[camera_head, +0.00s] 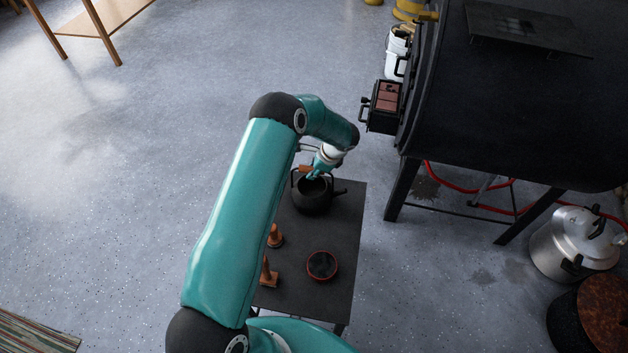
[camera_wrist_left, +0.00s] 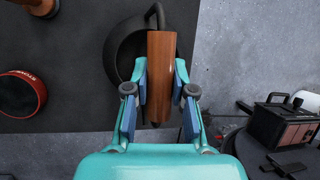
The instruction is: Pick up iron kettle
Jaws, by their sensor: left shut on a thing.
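The black iron kettle (camera_head: 314,197) stands at the far end of a small dark table (camera_head: 345,240) in the head view. Its wooden handle grip (camera_wrist_left: 161,65) runs between the fingers of my left gripper (camera_wrist_left: 159,95) in the left wrist view. The left gripper (camera_head: 322,170) is shut on this handle from above. The dark kettle body (camera_wrist_left: 118,50) shows beneath the handle. I cannot tell whether the kettle's base touches the table. My right gripper is not in view.
A red-rimmed round tin (camera_head: 322,265) and two wooden-handled items (camera_head: 275,237) (camera_head: 268,273) are on the table. The large black barrel stove (camera_head: 530,105) stands to the right. A metal pot (camera_head: 575,243) is on the floor at right. Open floor lies left.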

